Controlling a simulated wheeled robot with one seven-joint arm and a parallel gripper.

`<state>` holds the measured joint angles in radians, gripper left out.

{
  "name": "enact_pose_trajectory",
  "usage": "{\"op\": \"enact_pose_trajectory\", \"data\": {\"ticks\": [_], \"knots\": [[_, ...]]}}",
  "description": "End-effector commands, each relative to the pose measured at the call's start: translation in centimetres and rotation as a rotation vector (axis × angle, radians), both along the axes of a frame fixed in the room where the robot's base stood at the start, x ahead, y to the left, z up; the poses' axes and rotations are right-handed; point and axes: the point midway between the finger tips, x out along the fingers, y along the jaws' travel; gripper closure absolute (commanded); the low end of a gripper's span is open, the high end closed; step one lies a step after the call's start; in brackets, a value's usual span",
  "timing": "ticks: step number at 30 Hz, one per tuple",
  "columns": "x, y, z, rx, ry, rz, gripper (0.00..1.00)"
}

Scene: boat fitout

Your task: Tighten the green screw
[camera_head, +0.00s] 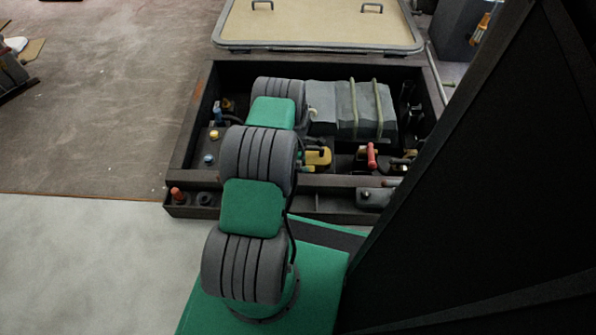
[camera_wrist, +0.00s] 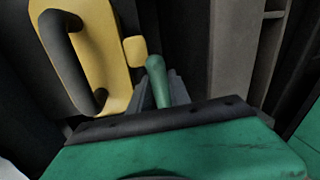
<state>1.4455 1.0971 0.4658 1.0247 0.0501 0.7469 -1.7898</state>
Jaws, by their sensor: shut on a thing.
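The green screw (camera_wrist: 157,80) shows in the wrist view as a rounded green bar rising just beyond the dark edge of my gripper's body. My gripper (camera_wrist: 172,90) is shut on it; the dark fingers show only partly around its lower part. The tip of the screw lies close to a small yellow block. In the head view my own arm hides the screw and my gripper, so how far the screw is turned cannot be seen.
A yellow plate (camera_wrist: 108,50) with a black handle (camera_wrist: 72,60) stands left of the screw. In the head view, the dark open bay (camera_head: 185,135) holds a strapped grey block (camera_head: 350,110), a red lever (camera_head: 371,155) and small knobs. A beige hatch lid (camera_head: 320,25) lies behind.

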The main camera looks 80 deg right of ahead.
Motion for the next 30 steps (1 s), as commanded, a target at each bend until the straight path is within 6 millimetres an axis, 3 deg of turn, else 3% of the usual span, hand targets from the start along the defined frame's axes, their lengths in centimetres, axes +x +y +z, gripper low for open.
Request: {"op": "enact_pose_trajectory", "data": {"ticks": [9,22,23,30], "knots": [[0.00,-0.04,0.00,-0.001,-0.001,-0.099,1.00],[0.01,-0.06,0.04,-0.001,0.000,-0.109,1.00],[0.01,-0.06,0.04,-0.001,0.000,-0.109,0.75],[0.00,-0.04,0.02,-0.001,0.000,-0.108,0.55]]}}
